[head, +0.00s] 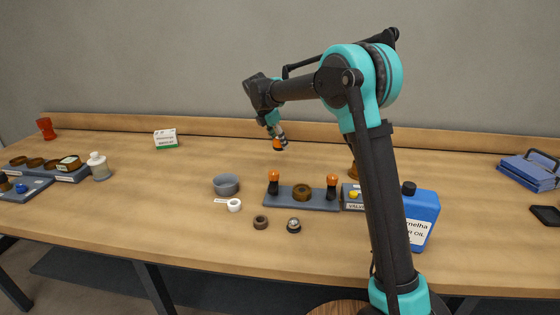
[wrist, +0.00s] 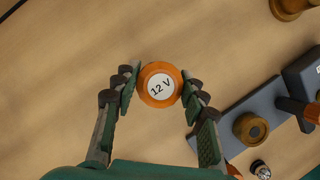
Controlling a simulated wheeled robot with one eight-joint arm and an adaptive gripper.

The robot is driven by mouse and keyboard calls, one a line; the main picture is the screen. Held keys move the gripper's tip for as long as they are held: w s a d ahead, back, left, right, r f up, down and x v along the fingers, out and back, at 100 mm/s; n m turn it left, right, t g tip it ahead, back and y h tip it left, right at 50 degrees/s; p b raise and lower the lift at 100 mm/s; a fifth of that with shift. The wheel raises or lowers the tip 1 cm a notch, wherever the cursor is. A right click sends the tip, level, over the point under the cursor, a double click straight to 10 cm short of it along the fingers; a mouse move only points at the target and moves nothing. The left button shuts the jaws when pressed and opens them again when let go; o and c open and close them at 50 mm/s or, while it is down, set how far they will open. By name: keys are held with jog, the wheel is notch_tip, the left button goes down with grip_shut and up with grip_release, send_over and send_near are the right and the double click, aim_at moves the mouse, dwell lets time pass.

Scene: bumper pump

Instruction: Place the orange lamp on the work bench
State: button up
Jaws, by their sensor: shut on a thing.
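The orange lamp (wrist: 160,84) is round, with a white "12 V" label on its top. In the wrist view it sits between the two fingertips of my gripper (wrist: 160,88), which is shut on it. In the head view the small orange lamp (head: 277,145) shows at the tip of my gripper (head: 277,137), over the back middle of the work bench (head: 200,260). I cannot tell exactly how high it is above the wood.
A grey tray (head: 317,204) with a brown ring and orange-topped pieces stands in front, beside a grey bowl (head: 226,185). A blue oil canister (head: 421,220) stands to the right, near my arm. A white-and-green box (head: 165,139) is at the back left. Bare wood lies between.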

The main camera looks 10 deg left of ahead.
aim_at(282, 166)
notch_tip(282, 166, down, 8)
jog(key=shift+f, duration=0.1)
dwell(0.4)
jog(key=shift+f, duration=0.1)
jog(key=o, duration=1.2)
jog(key=v, duration=1.2)
